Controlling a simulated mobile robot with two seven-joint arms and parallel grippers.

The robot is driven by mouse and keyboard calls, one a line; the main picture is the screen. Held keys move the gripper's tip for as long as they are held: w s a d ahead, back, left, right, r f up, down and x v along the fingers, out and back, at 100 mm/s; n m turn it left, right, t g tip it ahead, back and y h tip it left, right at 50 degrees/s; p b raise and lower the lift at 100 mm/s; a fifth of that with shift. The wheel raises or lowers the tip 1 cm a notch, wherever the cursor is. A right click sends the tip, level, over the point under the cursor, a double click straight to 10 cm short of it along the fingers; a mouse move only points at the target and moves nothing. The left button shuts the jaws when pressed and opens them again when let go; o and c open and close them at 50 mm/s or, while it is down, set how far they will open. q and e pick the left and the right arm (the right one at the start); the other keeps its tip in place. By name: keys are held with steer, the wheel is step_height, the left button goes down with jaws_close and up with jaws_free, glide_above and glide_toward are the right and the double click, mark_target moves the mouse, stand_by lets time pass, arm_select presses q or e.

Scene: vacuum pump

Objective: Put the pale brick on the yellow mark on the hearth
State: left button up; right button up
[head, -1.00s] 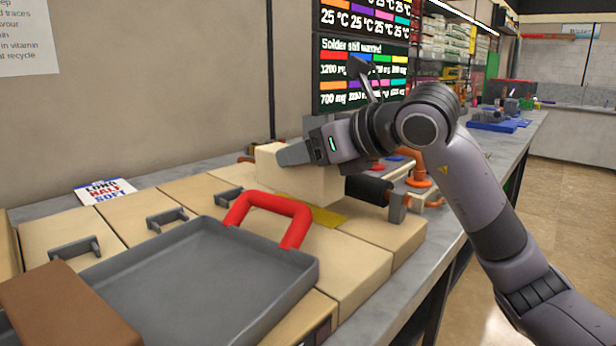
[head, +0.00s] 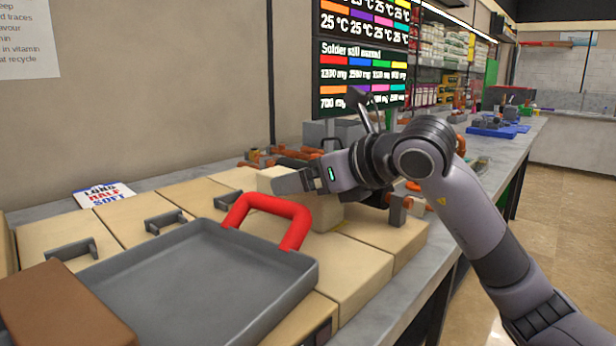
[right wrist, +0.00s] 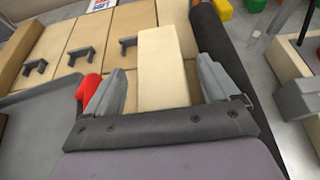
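The pale brick (head: 328,214) stands upright on the pale block hearth (head: 375,228), behind the red handle. My right gripper (head: 290,182) reaches over it from the right. In the right wrist view the brick (right wrist: 163,68) is between the two fingers of my right gripper (right wrist: 160,88), with narrow gaps showing beside it, so the fingers look open around it. The yellow mark is hidden or nearly hidden by the brick, so I cannot tell how well they line up. My left gripper is not in view.
A grey tray (head: 200,285) with a red handle (head: 268,212) lies in front. A brown block (head: 60,305) is at the lower left. Grey handles (head: 165,220) stand on the hearth blocks. A dark roller (right wrist: 222,55) is close right of the gripper. A printed card (head: 104,194) lies behind.

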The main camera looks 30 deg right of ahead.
steer(key=shift+r, duration=0.15)
steer(key=shift+s+d+r, duration=0.1)
steer(key=shift+s+r, duration=0.05)
steer(key=shift+s, duration=0.15)
steer(key=v, duration=1.1)
steer(key=shift+s, duration=0.15)
